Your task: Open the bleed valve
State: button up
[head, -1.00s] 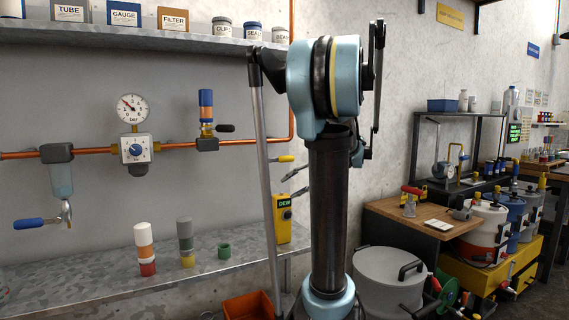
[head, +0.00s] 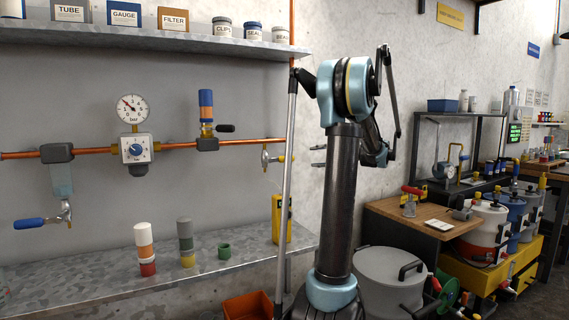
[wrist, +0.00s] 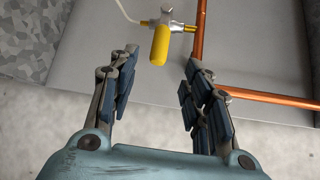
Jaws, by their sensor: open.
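In the wrist view a small valve with a yellow handle (wrist: 160,45) and a silver body sits beside a copper pipe. A pale hose leads off it to the left. In the head view the metal valve body (head: 267,157) shows at the right end of the pipe run, with its handle largely hidden by my thin arm link. My gripper (wrist: 161,58) is open and empty, and the handle appears between its fingertips. I cannot tell how far beyond the tips it lies. In the head view my gripper (head: 317,156) is right of the valve, partly behind my arm.
A blue-handled tap (head: 45,221) hangs below the filter at the left. A pressure gauge (head: 132,108) and a regulator (head: 136,150) are on the copper pipe. A yellow device (head: 280,218) stands on the metal shelf (head: 110,282) with several cylinders. The space in front of the pipe is open.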

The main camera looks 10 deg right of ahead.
aim_at(290, 159)
jog(key=x, duration=1.4)
jog(key=shift+c, duration=0.4)
grip_shut()
jog(key=shift+a, duration=0.1)
